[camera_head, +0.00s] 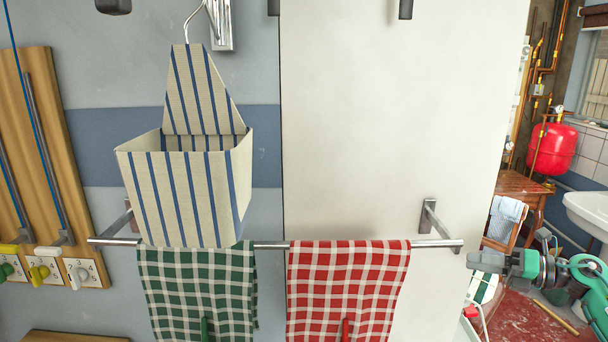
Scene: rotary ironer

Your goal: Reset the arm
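My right gripper (484,262) is at the lower right, with its teal and grey arm coming in from the right edge. Its fingers point left, toward the right end of the metal rail (272,245), and look apart from it. The fingers are small and seen side-on, so their opening is unclear. I see nothing clearly held in it. My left gripper is not in view.
A striped fabric bag (190,190) hangs from a hook over the rail. A green checked towel (200,290) and a red checked towel (345,285) hang on it. Right are a wooden table (522,187), red tank (552,150) and white sink (590,212).

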